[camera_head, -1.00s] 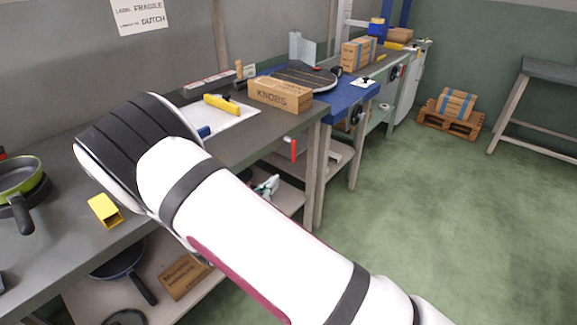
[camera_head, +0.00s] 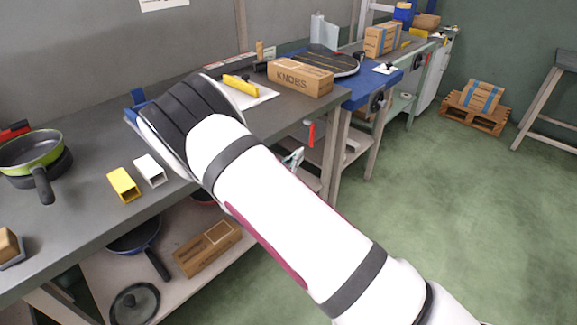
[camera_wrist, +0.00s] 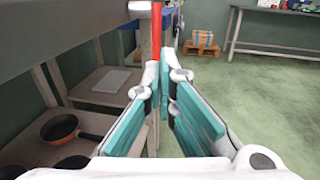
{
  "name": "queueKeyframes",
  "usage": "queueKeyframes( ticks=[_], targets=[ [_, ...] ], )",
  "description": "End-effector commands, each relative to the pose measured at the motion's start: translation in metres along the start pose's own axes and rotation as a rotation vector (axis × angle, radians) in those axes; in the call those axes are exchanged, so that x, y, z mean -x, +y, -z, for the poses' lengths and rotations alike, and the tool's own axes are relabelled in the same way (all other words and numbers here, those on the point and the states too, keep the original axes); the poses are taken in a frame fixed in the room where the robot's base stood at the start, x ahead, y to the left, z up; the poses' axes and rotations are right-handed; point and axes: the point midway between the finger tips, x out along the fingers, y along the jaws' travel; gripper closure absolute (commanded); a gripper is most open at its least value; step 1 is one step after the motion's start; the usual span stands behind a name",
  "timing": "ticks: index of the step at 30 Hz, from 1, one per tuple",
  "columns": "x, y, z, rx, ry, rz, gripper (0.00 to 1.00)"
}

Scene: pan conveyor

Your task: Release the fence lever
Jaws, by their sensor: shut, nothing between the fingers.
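A red lever (camera_head: 311,134) hangs down below the front edge of the grey bench, under the KNOBS box. It also shows upright in the wrist view (camera_wrist: 157,25), straight ahead of my fingertips. My gripper (camera_head: 293,158) is mostly hidden behind my white arm in the head view, just below and left of the lever. In the wrist view my gripper (camera_wrist: 165,72) has its teal-padded fingers closed at the tips with nothing between them. The lever's lower end lies right at the tips; I cannot tell whether they touch. A yellow bar (camera_head: 240,85) lies on a white plate on the bench.
The KNOBS box (camera_head: 300,77) stands near the bench edge. A blue table (camera_head: 362,92) with a round dark plate adjoins it. The lower shelf holds pans and a cardboard box (camera_head: 207,248). A pallet (camera_head: 474,117) with a box stands far right. The green floor is clear.

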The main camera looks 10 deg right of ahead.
Motion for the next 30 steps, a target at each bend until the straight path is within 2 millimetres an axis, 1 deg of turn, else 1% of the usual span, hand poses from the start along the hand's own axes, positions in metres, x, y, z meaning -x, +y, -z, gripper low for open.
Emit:
queueKeyframes(
  ticks=[1,6,12,18,30],
  targets=[
    [-0.011,-0.001,0.001,-0.001,0.000,0.002,1.00],
    [-0.041,-0.001,0.001,-0.002,0.000,0.003,1.00],
    [-0.062,0.000,0.001,-0.001,0.000,0.001,1.00],
    [-0.068,0.000,0.000,0.001,0.001,-0.001,1.00],
    [-0.069,0.000,0.001,0.003,-0.010,-0.001,1.00]
  ],
)
